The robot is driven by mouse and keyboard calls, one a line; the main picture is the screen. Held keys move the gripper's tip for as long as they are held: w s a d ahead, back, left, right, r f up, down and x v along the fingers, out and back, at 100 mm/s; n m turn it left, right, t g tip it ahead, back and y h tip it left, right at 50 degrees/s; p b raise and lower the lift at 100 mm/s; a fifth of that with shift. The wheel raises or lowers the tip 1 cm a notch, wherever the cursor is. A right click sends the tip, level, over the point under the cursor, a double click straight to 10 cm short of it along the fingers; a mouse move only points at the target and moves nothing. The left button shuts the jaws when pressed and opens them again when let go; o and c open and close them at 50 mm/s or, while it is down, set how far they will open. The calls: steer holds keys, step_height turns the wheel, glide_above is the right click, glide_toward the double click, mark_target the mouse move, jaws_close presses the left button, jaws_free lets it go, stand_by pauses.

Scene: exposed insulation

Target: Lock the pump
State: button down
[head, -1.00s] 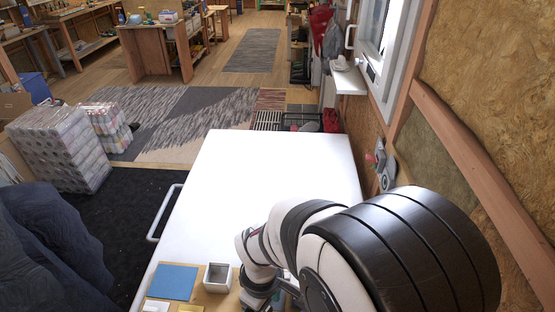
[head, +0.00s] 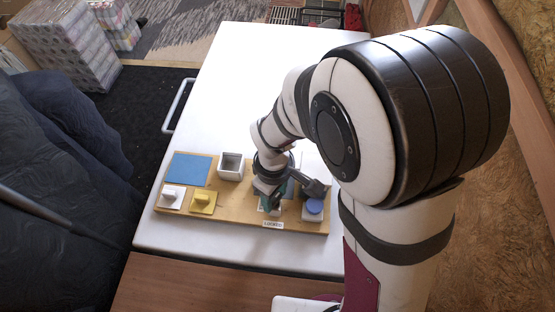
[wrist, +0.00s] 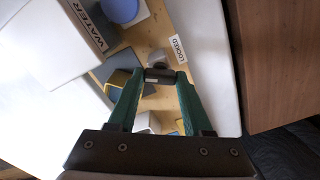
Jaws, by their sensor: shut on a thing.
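My gripper (wrist: 160,78) has green fingers that point down at the wooden board (head: 240,218). Its fingertips are shut on a small dark handle (wrist: 159,74), with a grey rounded part just beyond it. A white label reading LOCKED (wrist: 180,48) lies on the board beside the handle; a label also shows at the board's front edge in the head view (head: 272,225). Which part is the pump, I cannot tell. In the head view my gripper (head: 271,205) hides most of the handle.
A blue round knob on a white base (head: 313,207) stands right of my gripper. A white open box (head: 231,166), a blue square (head: 188,169), a yellow block (head: 203,201) and a white block (head: 171,197) are left. The white table (head: 225,75) behind is clear.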

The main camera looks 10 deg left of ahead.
mark_target(275, 198)
steer(key=shift+m, duration=0.3)
steer(key=m, duration=1.1)
steer(key=shift+m, duration=0.3)
stand_by(0.3)
steer(key=shift+c, duration=1.6)
jaws_free()
step_height(275, 198, up, 16)
